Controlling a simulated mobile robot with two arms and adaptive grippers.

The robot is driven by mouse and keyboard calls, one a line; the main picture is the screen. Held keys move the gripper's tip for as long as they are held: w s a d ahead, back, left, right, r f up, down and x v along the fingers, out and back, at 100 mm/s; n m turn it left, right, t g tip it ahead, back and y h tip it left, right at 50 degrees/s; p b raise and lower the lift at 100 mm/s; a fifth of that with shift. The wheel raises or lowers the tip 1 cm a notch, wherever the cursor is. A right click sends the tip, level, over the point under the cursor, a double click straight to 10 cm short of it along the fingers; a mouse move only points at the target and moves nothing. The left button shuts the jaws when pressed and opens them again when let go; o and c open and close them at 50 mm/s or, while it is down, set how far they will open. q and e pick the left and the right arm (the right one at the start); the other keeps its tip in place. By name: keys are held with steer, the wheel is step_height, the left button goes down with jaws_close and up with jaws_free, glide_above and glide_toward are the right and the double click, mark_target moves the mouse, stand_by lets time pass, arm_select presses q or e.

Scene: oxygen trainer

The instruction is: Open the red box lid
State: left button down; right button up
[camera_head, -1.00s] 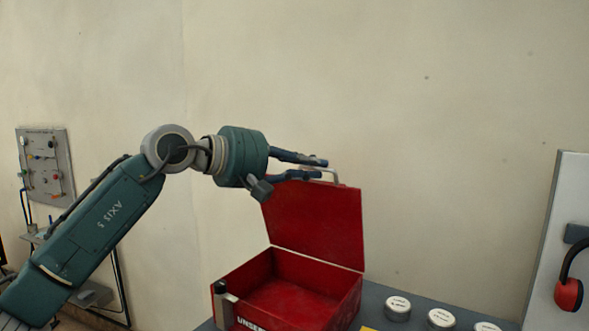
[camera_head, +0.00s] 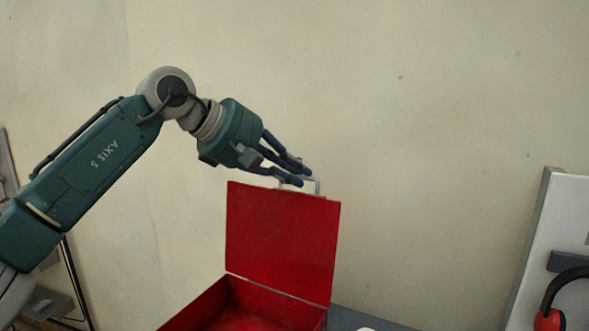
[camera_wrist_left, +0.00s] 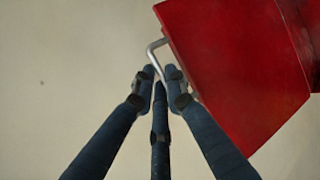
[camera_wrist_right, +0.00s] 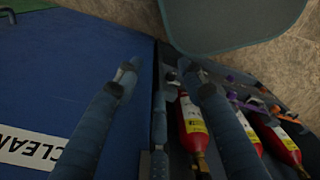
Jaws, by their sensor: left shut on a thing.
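The red box (camera_head: 215,301) is low in the head view, its lower part cut off by the frame edge. Its red lid (camera_head: 282,240) stands raised, roughly upright, hinged at the back. A light metal handle (camera_head: 317,184) sits on the lid's top edge. My left gripper (camera_head: 303,178) is shut on the handle, fingers pointing down and right. In the left wrist view, the fingers (camera_wrist_left: 163,80) meet around the handle (camera_wrist_left: 152,51) beside the lid (camera_wrist_left: 235,70). My right gripper (camera_wrist_right: 159,70) shows only in the right wrist view, its fingers spread and empty.
A grey worktop (camera_head: 350,319) lies beside the box. A pale panel with red and black ear defenders (camera_head: 552,318) stands at the right. The right wrist view shows a blue surface (camera_wrist_right: 60,80) and several red cylinders (camera_wrist_right: 190,125) near the right fingers.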

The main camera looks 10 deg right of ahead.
arm_select(q)
steer(key=shift+r, duration=0.4)
steer(key=c, duration=1.7)
jaws_free()
steer(key=shift+a, duration=0.1)
steer(key=shift+c, duration=0.2)
steer(key=shift+s+a, duration=0.1)
steer(key=shift+s, duration=0.05)
steer(key=shift+f, duration=0.1)
steer(key=v, duration=1.2)
